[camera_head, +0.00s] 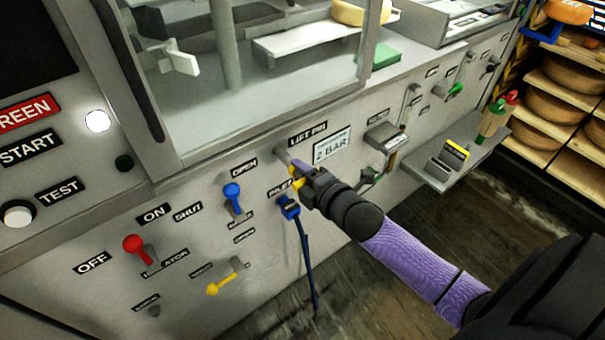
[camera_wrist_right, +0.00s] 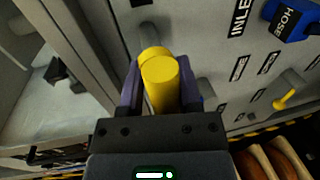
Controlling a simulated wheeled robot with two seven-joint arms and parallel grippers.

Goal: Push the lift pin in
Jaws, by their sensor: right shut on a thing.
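The lift pin shows in the right wrist view as a yellow cylindrical grip (camera_wrist_right: 162,80), with a grey stem (camera_wrist_right: 148,33) beyond it towards the panel. My right gripper (camera_wrist_right: 160,88) is shut on the yellow grip, one dark purple finger on each side. In the head view my right gripper (camera_head: 298,172) is at the grey front panel, just below the "LIFT PIN" label (camera_head: 308,133). Only a little yellow shows there, between the fingers. How far the pin stands out is hard to tell. My left gripper is not in view.
A blue hose connector (camera_head: 289,207) with a hanging hose is just below my right gripper. A blue lever (camera_head: 232,194), a red lever (camera_head: 133,243) and a yellow lever (camera_head: 222,284) stick out on the left. A small shelf (camera_head: 437,172) juts out on the right.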

